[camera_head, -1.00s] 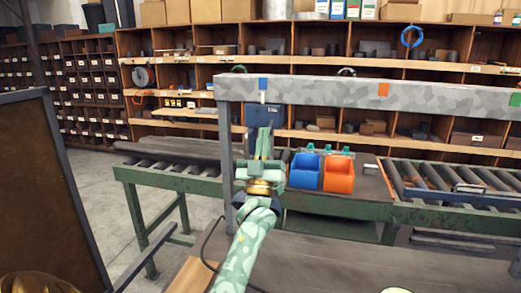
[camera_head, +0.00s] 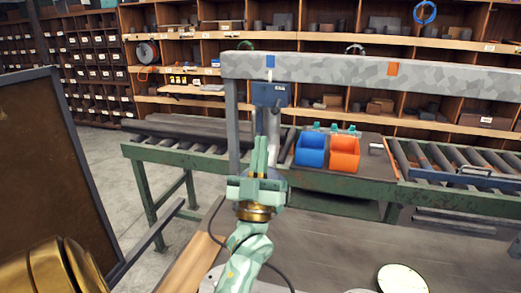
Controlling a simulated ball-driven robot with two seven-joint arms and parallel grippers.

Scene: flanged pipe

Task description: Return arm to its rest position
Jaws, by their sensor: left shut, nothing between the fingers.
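My left arm comes in from the bottom of the head view, pale green with a brass-coloured wrist ring. My left gripper (camera_head: 260,158) points up and away, its two fingers together with nothing between them. It is in front of the grey post and to the left of the blue bin (camera_head: 311,150). My right gripper is not in view.
A grey patterned beam (camera_head: 370,75) spans above the bench, with a blue box (camera_head: 271,94) beneath it. An orange bin (camera_head: 344,154) stands beside the blue one. Roller conveyors (camera_head: 180,150) lie left and right. A pale round disc (camera_head: 402,279) lies on the dark near table (camera_head: 350,242).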

